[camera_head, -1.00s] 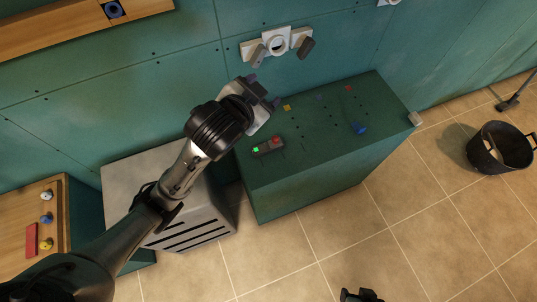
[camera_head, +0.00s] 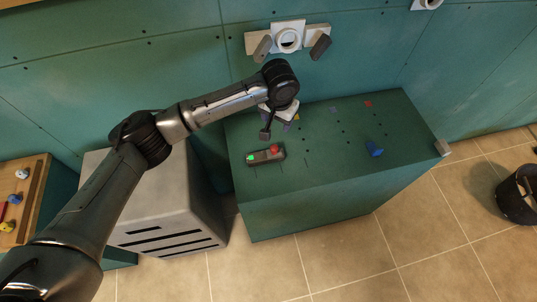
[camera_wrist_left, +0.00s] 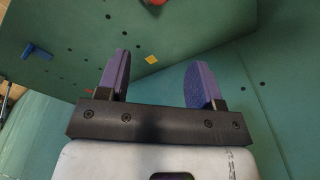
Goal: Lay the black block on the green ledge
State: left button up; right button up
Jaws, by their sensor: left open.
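The green ledge (camera_head: 330,165) is the flat top of a green box-shaped unit against the wall. My left gripper (camera_head: 281,124) is above its back left part, and the arm partly hides it. In the left wrist view the gripper's two purple-faced fingers (camera_wrist_left: 157,82) are apart with nothing between them. I cannot make out a separate black block for certain. Two dark slabs, a left one (camera_head: 262,48) and a right one (camera_head: 320,46), are at the white wall fixture (camera_head: 288,37). My right gripper is out of view.
A dark control box (camera_head: 266,155) with green and red buttons lies on the ledge, below my gripper in the picture. A blue piece (camera_head: 374,149) stands farther right. A grey slotted cabinet (camera_head: 165,210) is at left, and a black bucket (camera_head: 518,195) stands on the floor at right.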

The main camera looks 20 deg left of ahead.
aim_at(274, 148)
pick_arm(q)
jog(key=f+n, duration=0.1)
jog(key=f, duration=0.2)
jog(key=s+f+n+b, duration=0.1)
jog(key=f+n, duration=0.1)
jog(key=f, duration=0.1)
jog(key=f+n+g, duration=0.1)
jog(key=f+n, duration=0.1)
jog(key=shift+s+d+f+b, duration=0.15)
jog(key=shift+s+f+b, duration=0.1)
jog(key=shift+f+b, duration=0.9)
jog(key=shift+f, duration=1.85)
grip_shut()
